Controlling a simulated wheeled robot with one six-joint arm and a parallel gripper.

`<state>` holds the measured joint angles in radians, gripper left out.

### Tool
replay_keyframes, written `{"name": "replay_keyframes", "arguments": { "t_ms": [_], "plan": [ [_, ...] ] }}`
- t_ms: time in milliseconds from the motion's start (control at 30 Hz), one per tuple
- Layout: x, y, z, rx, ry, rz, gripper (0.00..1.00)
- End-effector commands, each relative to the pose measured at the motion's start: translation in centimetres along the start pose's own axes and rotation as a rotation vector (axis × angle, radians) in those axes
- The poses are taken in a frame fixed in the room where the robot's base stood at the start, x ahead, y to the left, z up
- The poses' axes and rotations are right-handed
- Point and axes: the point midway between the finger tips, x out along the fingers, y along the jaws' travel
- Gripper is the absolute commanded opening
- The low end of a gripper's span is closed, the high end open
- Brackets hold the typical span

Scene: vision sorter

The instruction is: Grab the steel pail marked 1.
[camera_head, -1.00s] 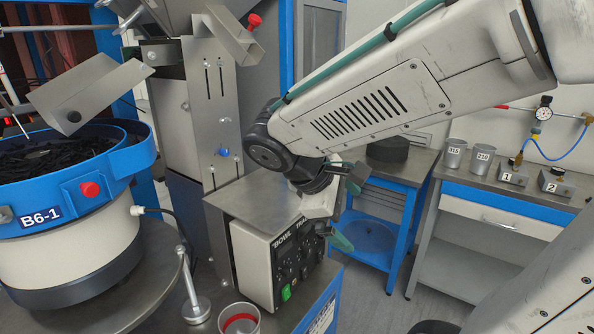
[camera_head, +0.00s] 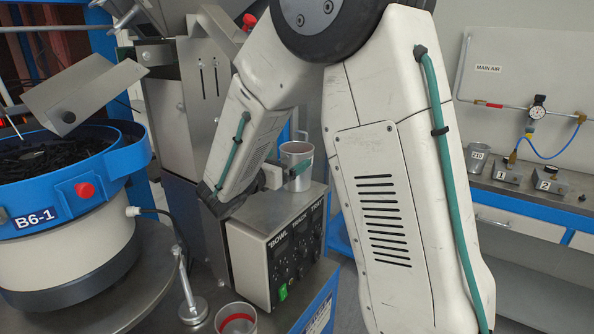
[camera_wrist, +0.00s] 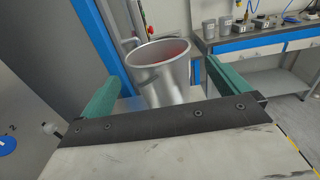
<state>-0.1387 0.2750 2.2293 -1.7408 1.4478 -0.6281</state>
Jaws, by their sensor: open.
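A steel pail (camera_head: 296,160) stands on top of the grey control box, partly hidden behind my arm and fingers. In the wrist view the pail (camera_wrist: 170,75) shows its open rim and a reddish inside. I cannot read a number on it. My gripper (camera_head: 284,175) is open at the near side of this pail. In the wrist view its two green fingers (camera_wrist: 163,78) are spread, one to each side of the pail's body. I cannot tell whether either finger touches it.
A control box (camera_head: 285,255) stands under the pail. A blue bowl feeder (camera_head: 75,180) is on the left. A back bench on the right holds a marked cup (camera_head: 478,158) and blocks marked 1 (camera_head: 507,172) and 2 (camera_head: 546,180).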

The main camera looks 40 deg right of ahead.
Motion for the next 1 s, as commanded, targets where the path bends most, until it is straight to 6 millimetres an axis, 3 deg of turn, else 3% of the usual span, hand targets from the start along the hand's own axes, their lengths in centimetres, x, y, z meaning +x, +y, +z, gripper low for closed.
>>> {"name": "replay_keyframes", "arguments": {
  "t_ms": [233,500,800,833,1000],
  "plan": [
    [2.1,0.0,0.0,0.001,0.001,-0.002,1.0],
    [5.9,0.2,-0.1,0.001,0.002,-0.002,1.0],
    [6.5,0.3,0.0,0.001,0.001,0.001,1.0],
    [6.5,0.3,0.0,0.001,0.001,0.0,0.97],
    [6.5,0.3,0.0,0.001,0.001,0.0,0.5]
  ]
}}
